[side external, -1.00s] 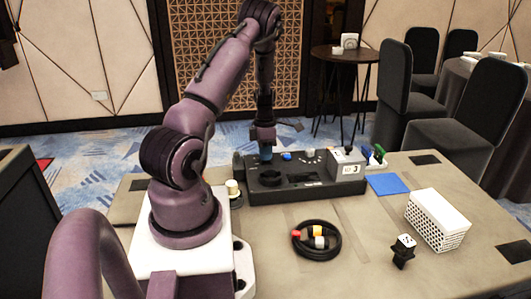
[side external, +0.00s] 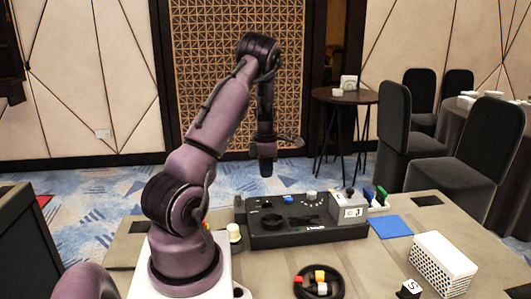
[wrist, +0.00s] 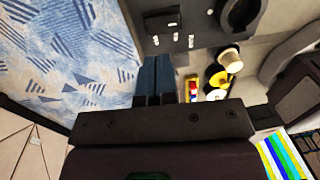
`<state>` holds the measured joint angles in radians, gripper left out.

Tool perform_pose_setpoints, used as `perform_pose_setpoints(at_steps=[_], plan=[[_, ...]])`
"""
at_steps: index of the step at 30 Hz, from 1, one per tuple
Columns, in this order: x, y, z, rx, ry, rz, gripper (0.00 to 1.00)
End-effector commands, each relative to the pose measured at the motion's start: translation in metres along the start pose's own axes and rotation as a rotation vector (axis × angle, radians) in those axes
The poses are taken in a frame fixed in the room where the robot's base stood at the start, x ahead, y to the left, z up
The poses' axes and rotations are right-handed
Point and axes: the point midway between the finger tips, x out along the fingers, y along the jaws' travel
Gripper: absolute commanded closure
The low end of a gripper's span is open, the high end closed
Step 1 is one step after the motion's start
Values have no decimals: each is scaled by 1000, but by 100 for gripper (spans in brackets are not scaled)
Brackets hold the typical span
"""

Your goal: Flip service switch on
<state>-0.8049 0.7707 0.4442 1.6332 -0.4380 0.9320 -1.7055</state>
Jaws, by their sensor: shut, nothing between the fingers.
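A black control panel (side external: 300,238) stands on the table, with a blue part (side external: 288,198), a pale knob (side external: 311,194) and a round black dial (side external: 272,221) on top. In the wrist view the panel (wrist: 205,22) fills the top, with several small pale toggles (wrist: 175,38) near its edge. I cannot tell which is the service switch or how it is set. My gripper (side external: 265,172) hangs above the panel's back left, clear of it. In the wrist view its dark blue fingers (wrist: 156,72) are together and empty, just below the toggles.
A blue mat (side external: 390,227), a white perforated basket (side external: 443,265) and a black round tray (side external: 336,287) with coloured pieces lie on the table. A cream cylinder (side external: 234,232) stands left of the panel.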

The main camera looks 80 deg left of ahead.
Motion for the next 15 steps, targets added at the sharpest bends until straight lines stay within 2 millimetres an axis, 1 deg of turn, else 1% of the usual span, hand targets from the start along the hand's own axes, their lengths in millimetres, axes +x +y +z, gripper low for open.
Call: perform_pose_setpoints(at_steps=[1, 3, 6, 10, 15], plan=[[-13, 1, 1, 1, -2, 4, 100], [-28, 2, 0, 2, -1, 4, 100], [-46, 3, 0, 2, -1, 3, 100], [-60, 4, 0, 1, 0, 1, 100], [-68, 4, 0, 0, 1, 0, 100]])
